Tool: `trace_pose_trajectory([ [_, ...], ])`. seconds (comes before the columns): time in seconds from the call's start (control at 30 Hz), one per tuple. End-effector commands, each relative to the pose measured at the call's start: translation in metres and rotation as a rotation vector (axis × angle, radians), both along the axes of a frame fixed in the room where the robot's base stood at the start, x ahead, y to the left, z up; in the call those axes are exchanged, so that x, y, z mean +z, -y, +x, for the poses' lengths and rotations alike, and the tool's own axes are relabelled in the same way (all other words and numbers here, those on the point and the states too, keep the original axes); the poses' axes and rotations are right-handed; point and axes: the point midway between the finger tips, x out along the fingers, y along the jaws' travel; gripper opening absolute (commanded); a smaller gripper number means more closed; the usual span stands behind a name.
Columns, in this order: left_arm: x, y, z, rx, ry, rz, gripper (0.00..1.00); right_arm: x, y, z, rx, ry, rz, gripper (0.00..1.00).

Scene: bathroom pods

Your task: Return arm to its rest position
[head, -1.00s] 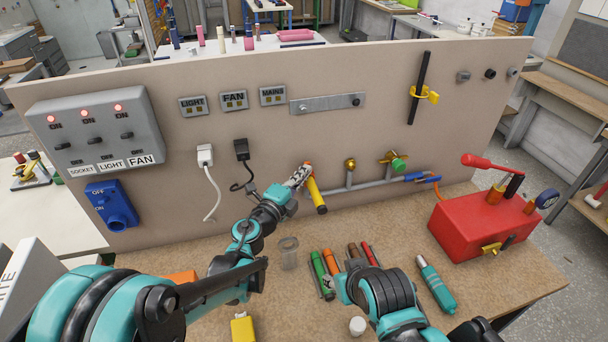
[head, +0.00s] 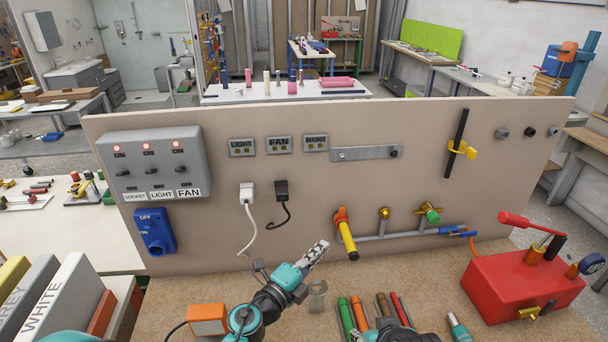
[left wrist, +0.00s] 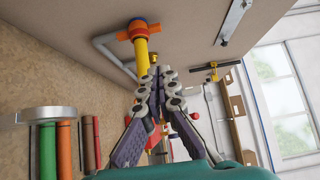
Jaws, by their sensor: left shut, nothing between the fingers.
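My left arm reaches in from the bottom of the head view. Its gripper (head: 318,250) is shut and empty, above the bench in front of the panel. In the left wrist view the closed fingers (left wrist: 158,74) meet at their tips with nothing between them. A yellow cylinder with an orange top (head: 347,238) hangs at the left end of the grey pipe, a little right of the gripper and apart from it. It also shows beyond the fingertips in the left wrist view (left wrist: 141,52).
The upright beige panel (head: 330,185) stands behind the bench. A red pump box (head: 520,287) stands at right, an orange box (head: 207,319) at left.

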Motion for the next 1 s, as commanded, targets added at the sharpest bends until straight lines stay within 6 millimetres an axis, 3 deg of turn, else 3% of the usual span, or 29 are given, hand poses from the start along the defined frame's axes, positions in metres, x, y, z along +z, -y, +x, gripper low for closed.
trace_pose_trajectory([
  [0.07, 0.006, -0.007, 0.003, 0.026, -0.007, -0.022, 0.00, 0.000, 0.000, 0.000, 0.000, 0.000, 0.000, 0.40],
  [0.17, 0.027, -0.035, 0.014, 0.126, -0.039, -0.106, 0.00, 0.000, 0.000, 0.000, 0.000, 0.000, 0.000, 0.40],
  [0.27, 0.054, -0.093, 0.026, 0.317, -0.116, -0.267, 0.00, 0.000, 0.000, 0.000, 0.000, 0.000, 0.000, 0.40],
  [0.3, 0.062, -0.122, 0.028, 0.411, -0.162, -0.344, 0.00, 0.000, 0.000, 0.000, 0.000, 0.000, 0.000, 0.40],
  [0.37, 0.066, -0.166, 0.026, 0.552, -0.243, -0.460, 0.00, 0.000, 0.000, 0.000, 0.000, 0.000, 0.000, 0.40],
  [0.5, 0.045, -0.250, -0.007, 0.853, -0.482, -0.712, 0.00, 0.000, 0.000, 0.000, 0.000, 0.000, 0.000, 0.40],
  [0.6, 0.012, -0.285, -0.051, 1.035, -0.693, -0.870, 0.00, 0.000, 0.000, 0.000, 0.000, 0.000, 0.000, 0.40],
  [0.7, -0.021, -0.296, -0.100, 1.169, -0.908, -0.993, 0.00, 0.000, 0.000, 0.000, 0.000, 0.000, 0.000, 0.40],
  [0.8, -0.045, -0.290, -0.143, 1.248, -1.094, -1.075, 0.00, 0.000, 0.000, 0.000, 0.000, 0.000, 0.000, 0.40],
  [0.9, -0.059, -0.280, -0.172, 1.287, -1.226, -1.122, 0.00, 0.000, 0.000, 0.000, 0.000, 0.000, 0.000, 0.40],
  [1.0, -0.065, -0.273, -0.186, 1.301, -1.292, -1.142, 0.00, 0.000, 0.000, 0.000, 0.000, 0.000, 0.000, 0.40],
])
